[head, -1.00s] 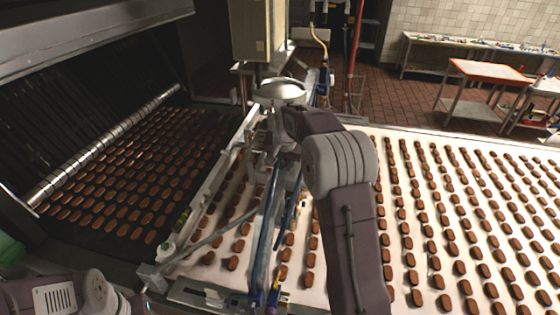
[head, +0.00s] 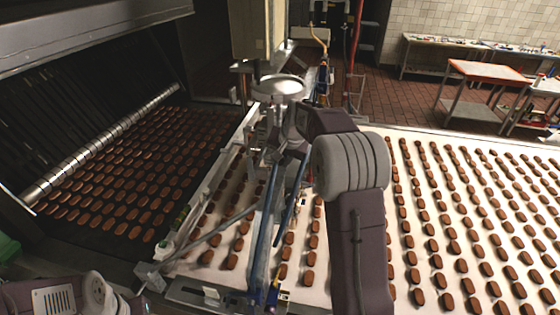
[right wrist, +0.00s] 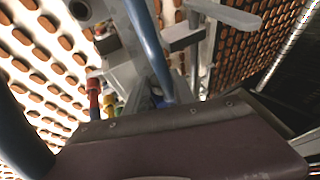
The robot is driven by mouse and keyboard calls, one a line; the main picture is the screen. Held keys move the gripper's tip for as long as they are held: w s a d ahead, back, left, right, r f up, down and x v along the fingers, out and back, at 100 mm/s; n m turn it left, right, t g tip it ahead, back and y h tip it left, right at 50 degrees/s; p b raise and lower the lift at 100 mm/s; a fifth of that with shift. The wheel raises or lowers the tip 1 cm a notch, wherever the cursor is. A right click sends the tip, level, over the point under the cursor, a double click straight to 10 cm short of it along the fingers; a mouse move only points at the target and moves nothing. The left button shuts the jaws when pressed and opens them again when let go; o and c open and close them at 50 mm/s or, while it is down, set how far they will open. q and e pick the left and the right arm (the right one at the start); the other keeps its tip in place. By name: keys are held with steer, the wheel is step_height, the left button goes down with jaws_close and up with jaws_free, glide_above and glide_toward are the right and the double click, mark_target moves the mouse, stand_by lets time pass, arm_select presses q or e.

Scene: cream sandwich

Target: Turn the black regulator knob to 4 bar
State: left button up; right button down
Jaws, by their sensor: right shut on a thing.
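The knob's scale and any bar reading cannot be made out. In the right wrist view, fittings with a red cap (right wrist: 94,84) and blue hoses (right wrist: 146,45) lie close to my wrist. My left arm (head: 60,298) shows at the bottom left; its gripper is out of view.
The pale belt (head: 395,262) carries rows of brown biscuits to the right. The dark oven belt (head: 95,237) with more biscuits lies left. Hoses and rails crowd the space around my right wrist.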

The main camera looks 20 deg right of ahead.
steer(key=c, duration=1.1)
jaws_free()
steer(key=shift+f, duration=0.1)
steer(key=shift+o, duration=0.2)
steer(key=shift+w+d+f, duration=0.2)
steer(key=shift+w+d, duration=0.1)
steer(key=shift+w, duration=0.2)
arm_select(q)
steer(key=shift+w+d+f+b, duration=0.1)
steer(key=shift+w+f+b, duration=0.05)
steer(key=shift+f+b, duration=0.4)
steer(key=shift+w+d+f+b, duration=0.1)
steer(key=shift+w+f+b, duration=0.05)
steer(key=shift+f+b, duration=0.35)
arm_select(e)
steer(key=v, duration=0.9)
